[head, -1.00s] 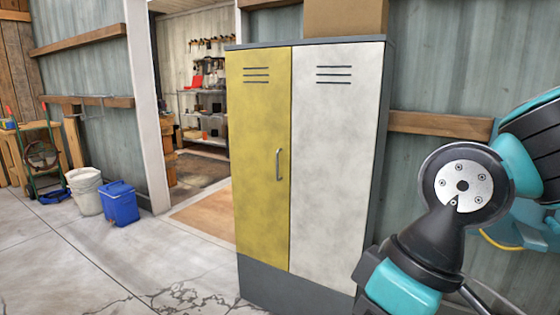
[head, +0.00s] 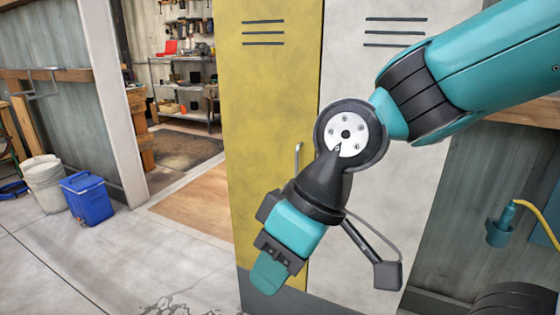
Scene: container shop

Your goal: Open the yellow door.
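The yellow door (head: 252,120) is the left door of a grey two-door locker and looks closed. It has dark vent slots near its top. Its metal handle (head: 298,158) is on the door's right side, with its lower part hidden behind my arm. My gripper (head: 270,278) hangs in front of the lower part of the yellow door, below the handle and apart from it as far as I can see. Its fingers show edge-on, so I cannot tell whether they are open or shut.
The white door (head: 385,160) beside it looks closed, partly behind my arm. A blue bin (head: 87,198) and a white bucket (head: 46,184) stand on the floor at left. The floor left of the locker is clear, by a doorway with shelves (head: 185,95) beyond.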

